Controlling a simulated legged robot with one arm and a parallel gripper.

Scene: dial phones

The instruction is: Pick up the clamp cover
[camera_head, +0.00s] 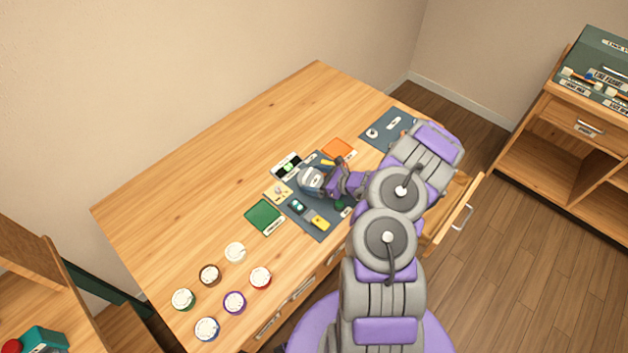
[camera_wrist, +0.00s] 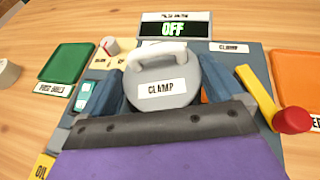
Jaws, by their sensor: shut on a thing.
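The clamp cover (camera_wrist: 160,90) is a round grey lid with a pale handle and a white CLAMP label, in the middle of the wrist view. My gripper (camera_wrist: 164,78) has its two blue-grey fingers on either side of the lid and is shut on it. In the head view the cover (camera_head: 311,178) shows at the end of my arm, over the dark mat (camera_head: 321,230). I cannot tell whether it touches the mat or is just above it. What lies under the cover is hidden.
A display reading OFF (camera_wrist: 174,28) stands behind the cover. A yellow lever with a red knob (camera_wrist: 293,120) is close on the right, beside an orange tray (camera_wrist: 297,66). A green tray (camera_wrist: 66,62) lies left.

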